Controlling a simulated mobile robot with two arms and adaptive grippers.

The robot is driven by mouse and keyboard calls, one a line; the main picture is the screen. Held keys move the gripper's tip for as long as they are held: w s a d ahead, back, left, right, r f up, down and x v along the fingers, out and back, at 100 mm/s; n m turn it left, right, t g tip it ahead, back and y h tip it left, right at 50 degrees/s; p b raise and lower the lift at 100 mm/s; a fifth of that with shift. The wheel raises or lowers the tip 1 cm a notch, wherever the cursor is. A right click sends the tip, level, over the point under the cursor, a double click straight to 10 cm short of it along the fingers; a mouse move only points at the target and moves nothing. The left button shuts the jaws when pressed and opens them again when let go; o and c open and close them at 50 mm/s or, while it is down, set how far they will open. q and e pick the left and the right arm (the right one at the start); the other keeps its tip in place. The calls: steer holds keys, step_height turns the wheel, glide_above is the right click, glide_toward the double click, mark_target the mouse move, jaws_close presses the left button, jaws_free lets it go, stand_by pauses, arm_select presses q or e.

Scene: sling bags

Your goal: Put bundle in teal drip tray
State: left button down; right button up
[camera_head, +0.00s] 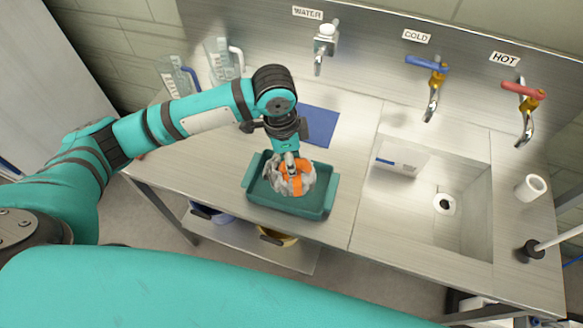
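The bundle (299,182) is a crumpled grey and orange bag. It shows inside the outline of the teal drip tray (287,204), which stands on the metal counter left of the sink. I cannot tell whether the bundle rests on the tray floor or hangs just above it. My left gripper (291,166) points down from above with its fingertips at the top of the bundle. The fingers look close together on it, though the contact is small and partly hidden. My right gripper is not in view.
A sink basin (463,225) with a white box (402,161) lies to the right. Taps (432,92) line the back wall. Clear pitchers (222,62) stand at the back left, and a blue mat (319,125) lies behind the tray. A white roll (530,187) stands at the right.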

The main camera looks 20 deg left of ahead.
arm_select(q)
step_height(320, 180, down, 3)
steer(key=shift+p, duration=0.3)
steer(key=shift+w+f, duration=0.15)
steer(key=shift+f, duration=0.8)
steer(key=c, duration=1.3)
jaws_free()
steer(key=shift+f, duration=0.15)
steer(key=shift+c, duration=0.2)
steer(key=o, duration=0.4)
steer(key=shift+c, duration=0.2)
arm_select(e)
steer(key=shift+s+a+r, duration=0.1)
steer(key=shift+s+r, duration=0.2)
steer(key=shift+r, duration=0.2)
